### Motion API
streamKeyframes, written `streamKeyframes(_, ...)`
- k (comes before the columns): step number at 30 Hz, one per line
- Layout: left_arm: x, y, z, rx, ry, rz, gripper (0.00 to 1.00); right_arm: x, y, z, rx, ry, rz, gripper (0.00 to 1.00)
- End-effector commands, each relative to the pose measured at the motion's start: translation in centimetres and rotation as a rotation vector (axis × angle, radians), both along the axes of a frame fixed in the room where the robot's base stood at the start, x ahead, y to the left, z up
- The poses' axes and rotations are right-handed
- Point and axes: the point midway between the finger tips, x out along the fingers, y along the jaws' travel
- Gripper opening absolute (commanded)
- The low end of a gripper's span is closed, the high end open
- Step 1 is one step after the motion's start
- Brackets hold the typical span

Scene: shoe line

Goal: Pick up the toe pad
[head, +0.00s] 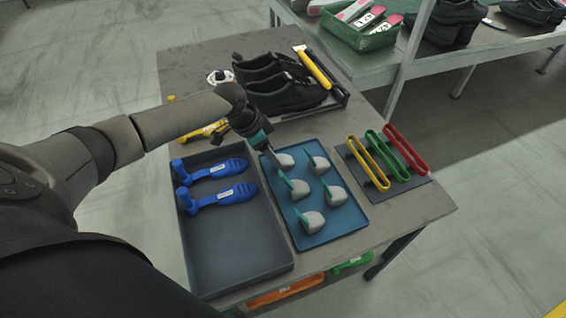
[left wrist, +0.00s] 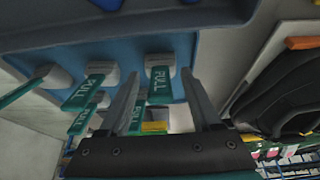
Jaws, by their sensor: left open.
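Several grey toe pads with teal pull tabs lie on a blue tray (head: 340,226) in the head view. My left gripper (head: 274,160) is open and points down over the tray's far left corner, beside the far-left toe pad (head: 286,160). In the left wrist view, my left gripper's two fingers (left wrist: 160,74) stand apart. A toe pad (left wrist: 164,61) with a tab marked PULL shows between the fingertips, and I cannot tell whether they touch it. Other pads (left wrist: 102,70) are to its left. My right gripper is not in view.
A dark tray (head: 240,262) with two blue foot-shaped tools (head: 218,195) is left of the blue tray. Yellow, green and red loops (head: 388,155) lie on a mat at right. Black shoes (head: 285,95) stand behind. A shelf (head: 400,62) is at the back right.

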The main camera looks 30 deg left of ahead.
Motion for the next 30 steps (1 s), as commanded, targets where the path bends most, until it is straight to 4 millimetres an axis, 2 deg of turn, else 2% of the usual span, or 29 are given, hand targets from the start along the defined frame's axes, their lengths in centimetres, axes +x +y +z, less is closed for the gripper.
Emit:
streamKeyframes(7,0.06,0.0,-0.07,0.001,-0.001,0.0,0.64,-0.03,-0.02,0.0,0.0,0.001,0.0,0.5)
streamKeyframes(24,0.03,0.01,-0.07,0.001,-0.001,0.0,0.0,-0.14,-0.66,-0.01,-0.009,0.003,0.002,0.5)
streamKeyframes(30,0.03,0.02,-0.07,0.001,0.0,0.0,0.0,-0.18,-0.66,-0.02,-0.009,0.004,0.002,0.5)
